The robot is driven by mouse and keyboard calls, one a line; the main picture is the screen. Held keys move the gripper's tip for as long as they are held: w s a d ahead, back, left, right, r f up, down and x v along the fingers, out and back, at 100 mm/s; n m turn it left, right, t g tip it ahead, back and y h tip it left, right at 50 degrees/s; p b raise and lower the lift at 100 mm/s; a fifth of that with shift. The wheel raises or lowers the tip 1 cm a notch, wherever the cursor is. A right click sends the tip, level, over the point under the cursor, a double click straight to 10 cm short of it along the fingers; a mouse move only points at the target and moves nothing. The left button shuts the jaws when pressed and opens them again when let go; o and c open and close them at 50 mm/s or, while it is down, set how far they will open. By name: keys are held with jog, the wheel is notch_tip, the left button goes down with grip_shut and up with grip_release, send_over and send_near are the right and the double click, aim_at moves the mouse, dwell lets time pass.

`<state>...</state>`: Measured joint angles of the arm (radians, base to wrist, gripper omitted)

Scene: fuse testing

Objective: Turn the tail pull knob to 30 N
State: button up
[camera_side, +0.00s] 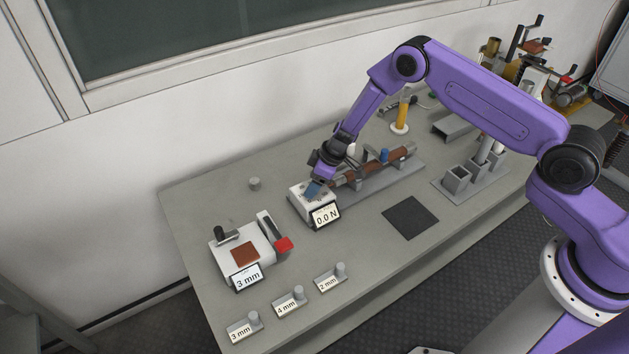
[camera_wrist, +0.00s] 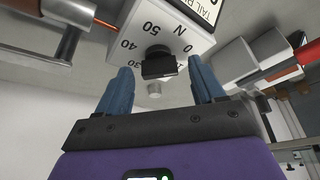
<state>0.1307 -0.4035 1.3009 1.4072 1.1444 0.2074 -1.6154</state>
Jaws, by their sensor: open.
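The tail pull box is a white unit in the side view (camera_side: 300,201) with a display (camera_side: 326,216) reading 0.0 N. In the wrist view its white face (camera_wrist: 120,26) carries the marks 0, 30, 40, 50 and N around a black knob (camera_wrist: 158,62). The 30 mark is partly hidden beside the left finger. Which mark the knob points at is not clear. My gripper (camera_wrist: 160,66) is open, with one blue finger on each side of the knob and gaps between. In the side view my gripper (camera_side: 315,187) is at the top of the box and hides the knob.
A brown and grey cylindrical assembly (camera_side: 375,168) lies behind the box. A white device with a 3 mm display (camera_side: 246,278) and red-tipped lever stands at left. Labelled holders (camera_side: 285,305) line the front. A black mat (camera_side: 410,217) lies to the right; bare table surrounds it.

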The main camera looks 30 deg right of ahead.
jog(key=c, duration=1.1)
jog(key=shift+o, duration=0.2)
jog(key=shift+m, duration=0.3)
